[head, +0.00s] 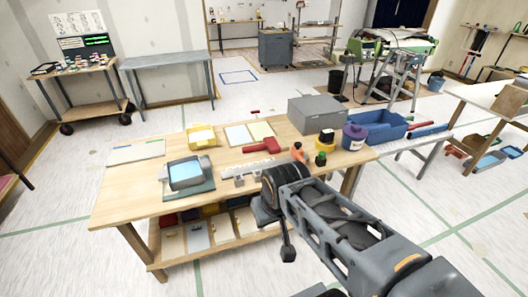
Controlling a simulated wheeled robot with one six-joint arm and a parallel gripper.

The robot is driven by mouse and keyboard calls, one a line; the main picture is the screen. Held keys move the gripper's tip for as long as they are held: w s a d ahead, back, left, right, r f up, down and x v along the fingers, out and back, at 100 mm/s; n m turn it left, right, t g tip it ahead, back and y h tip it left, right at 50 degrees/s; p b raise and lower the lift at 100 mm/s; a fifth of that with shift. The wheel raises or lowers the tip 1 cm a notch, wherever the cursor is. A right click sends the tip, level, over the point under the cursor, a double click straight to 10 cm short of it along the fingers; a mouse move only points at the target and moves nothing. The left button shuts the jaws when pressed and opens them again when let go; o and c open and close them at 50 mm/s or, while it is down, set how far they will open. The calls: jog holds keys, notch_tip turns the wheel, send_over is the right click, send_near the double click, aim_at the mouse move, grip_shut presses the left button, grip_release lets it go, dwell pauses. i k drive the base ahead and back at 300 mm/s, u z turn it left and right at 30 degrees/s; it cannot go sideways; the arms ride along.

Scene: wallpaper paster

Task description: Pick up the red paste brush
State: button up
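A red tool (264,146), which looks like the red paste brush, lies on the wooden workbench (120,200) near its middle, behind a grey ruler-like strip. Its bristles cannot be made out. My arm reaches in from the lower right. My gripper (272,230) is at the bench's front edge, nearer to the camera than the red tool and apart from it. Its fingers are small and dark, and whether they are open or shut cannot be told. My arm covers the front right part of the bench.
A blue tray (163,173), a yellow box (201,137) and pale sheets (238,135) are on the bench. A grey box (317,114), a purple pot (354,137) and small bottles crowd its right end. A blue bin (379,127) stands beyond.

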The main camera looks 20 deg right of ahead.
aim_at(276, 144)
jog(key=u, duration=0.35)
jog(key=k, duration=0.1)
jog(key=z, duration=0.45)
jog(key=i, duration=1.35)
